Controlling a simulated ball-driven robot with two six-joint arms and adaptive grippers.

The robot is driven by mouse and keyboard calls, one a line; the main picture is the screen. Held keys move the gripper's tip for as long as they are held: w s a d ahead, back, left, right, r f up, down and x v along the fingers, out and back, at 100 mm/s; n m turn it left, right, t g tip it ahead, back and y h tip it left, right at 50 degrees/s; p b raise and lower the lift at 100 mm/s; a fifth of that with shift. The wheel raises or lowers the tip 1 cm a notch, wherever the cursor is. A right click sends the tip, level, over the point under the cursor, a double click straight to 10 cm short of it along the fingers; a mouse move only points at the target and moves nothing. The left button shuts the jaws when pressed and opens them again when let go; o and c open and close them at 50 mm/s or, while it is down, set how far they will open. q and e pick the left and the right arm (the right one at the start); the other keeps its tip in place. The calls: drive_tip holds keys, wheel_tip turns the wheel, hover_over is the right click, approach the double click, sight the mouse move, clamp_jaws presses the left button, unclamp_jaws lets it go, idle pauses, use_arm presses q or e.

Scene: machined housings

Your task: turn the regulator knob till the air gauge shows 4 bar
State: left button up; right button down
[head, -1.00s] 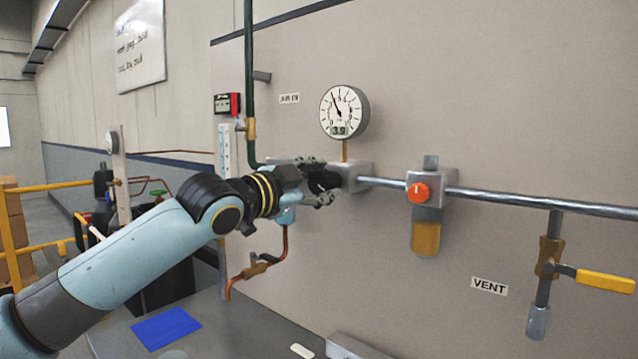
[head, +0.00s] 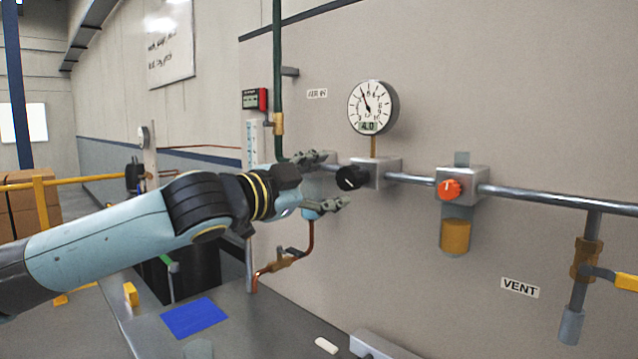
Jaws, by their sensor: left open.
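The round white air gauge (head: 373,107) stands above the regulator block (head: 378,173) on a short brass stem. Its digital window reads 4.0, and its needle points up and to the left. The black regulator knob (head: 351,178) sticks out of the left front of the block, with a light mark on its face. My left gripper (head: 334,180) is open in front of the knob, one finger above and one below it. The fingers look clear of the knob, though depth is hard to judge. My right gripper does not show.
A yellow-handled vent valve (head: 627,283) is at the far right. A green pipe (head: 277,80) runs down behind my gripper. A blue mat (head: 194,318) lies on the bench below.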

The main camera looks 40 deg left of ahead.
use_arm(q)
drive_tip(key=shift+s, duration=0.85)
